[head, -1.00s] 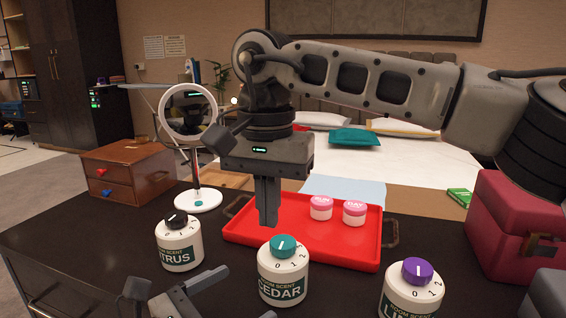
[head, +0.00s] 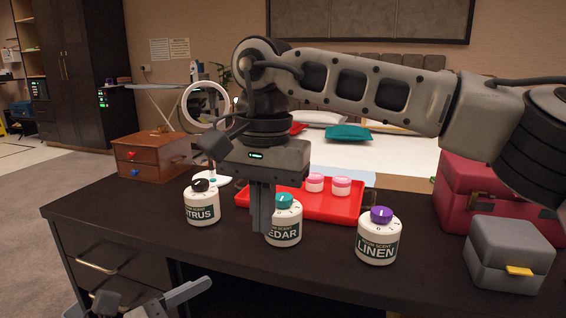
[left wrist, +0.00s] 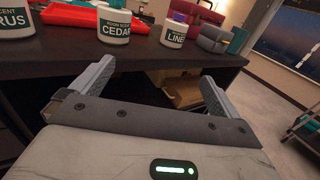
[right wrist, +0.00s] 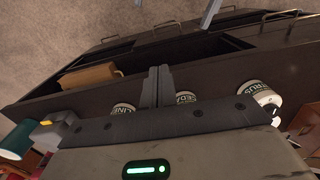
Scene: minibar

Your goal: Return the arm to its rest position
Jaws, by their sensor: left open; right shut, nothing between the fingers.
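My right gripper (head: 262,232) is shut and empty. It points down in front of the table's jars, and its fingers partly cover the CEDAR jar (head: 286,226) in the head view. In the right wrist view its fingers (right wrist: 157,72) are together, with jars behind them. My left gripper (head: 150,308) is low at the bottom edge of the head view, below the table's front edge. In the left wrist view its fingers (left wrist: 148,82) are wide apart with nothing between them.
The CITRUS jar (head: 201,207) and LINEN jar (head: 378,243) stand on the dark table (head: 320,275). Behind are a red tray (head: 345,209) with two pink-lidded jars, a round mirror (head: 184,105) and a wooden drawer box (head: 150,158). A grey box (head: 508,255) and red case (head: 465,190) stand right.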

